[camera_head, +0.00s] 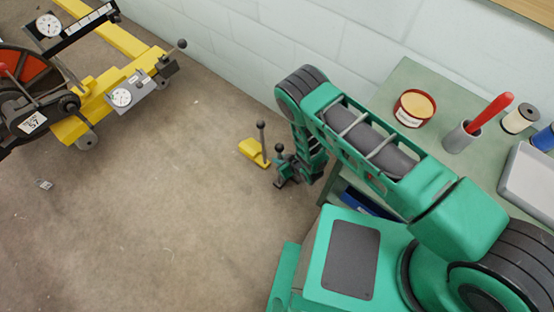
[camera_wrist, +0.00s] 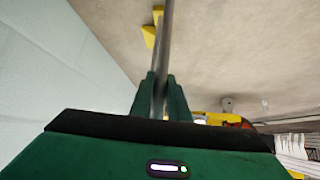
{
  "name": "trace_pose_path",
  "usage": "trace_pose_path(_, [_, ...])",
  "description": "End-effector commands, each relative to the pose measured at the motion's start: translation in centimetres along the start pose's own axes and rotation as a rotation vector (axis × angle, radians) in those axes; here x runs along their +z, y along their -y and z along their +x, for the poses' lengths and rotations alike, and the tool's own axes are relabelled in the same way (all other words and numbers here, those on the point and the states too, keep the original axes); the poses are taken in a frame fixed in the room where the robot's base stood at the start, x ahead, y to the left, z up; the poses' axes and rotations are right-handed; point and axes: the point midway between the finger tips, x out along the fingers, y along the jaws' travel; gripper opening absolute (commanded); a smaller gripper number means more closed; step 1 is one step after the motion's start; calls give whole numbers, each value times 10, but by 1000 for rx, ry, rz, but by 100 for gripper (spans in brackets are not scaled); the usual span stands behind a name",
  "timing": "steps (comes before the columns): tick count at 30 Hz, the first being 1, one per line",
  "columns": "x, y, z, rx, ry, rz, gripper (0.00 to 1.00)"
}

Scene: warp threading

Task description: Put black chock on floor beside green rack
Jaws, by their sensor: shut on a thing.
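My gripper (camera_head: 283,174) is low over the floor, left of the green bench. It is shut on a thin grey rod (camera_wrist: 166,40), which runs between the fingers in the wrist view. A dark ball knob (camera_head: 279,147) stands just above the gripper in the head view. A dark shape at the gripper may be the black chock, but its body is mostly hidden and I cannot tell its outline. A yellow chock (camera_head: 250,152) with its own upright grey handle sits on the floor just left of the gripper. I cannot make out a separate green rack.
The green bench (camera_head: 408,78) carries a round tin (camera_head: 414,108), a cup with a red-handled tool (camera_head: 462,136), a spool (camera_head: 519,118) and a grey tray (camera_head: 530,180). A yellow wheeled machine (camera_head: 105,90) stands upper left. The pale wall (camera_head: 240,45) is close behind. The middle floor is clear.

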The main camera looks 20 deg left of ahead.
Motion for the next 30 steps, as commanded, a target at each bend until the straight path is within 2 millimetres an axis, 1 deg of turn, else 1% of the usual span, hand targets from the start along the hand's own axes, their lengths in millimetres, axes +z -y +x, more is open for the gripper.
trace_pose_path(4, [5, 0, 7, 1, -4, -3, 0])
trace_pose_path(15, [6, 0, 8, 1, -4, -2, 0])
trace_pose_path(16, [8, 0, 8, 0, -1, 0, 20])
trace_pose_path(18, [7, 0, 8, 0, -1, -1, 34])
trace_pose_path(27, [7, 0, 7, 0, -1, -1, 34])
trace_pose_path(30, [6, 0, 3, 0, 1, -1, 34])
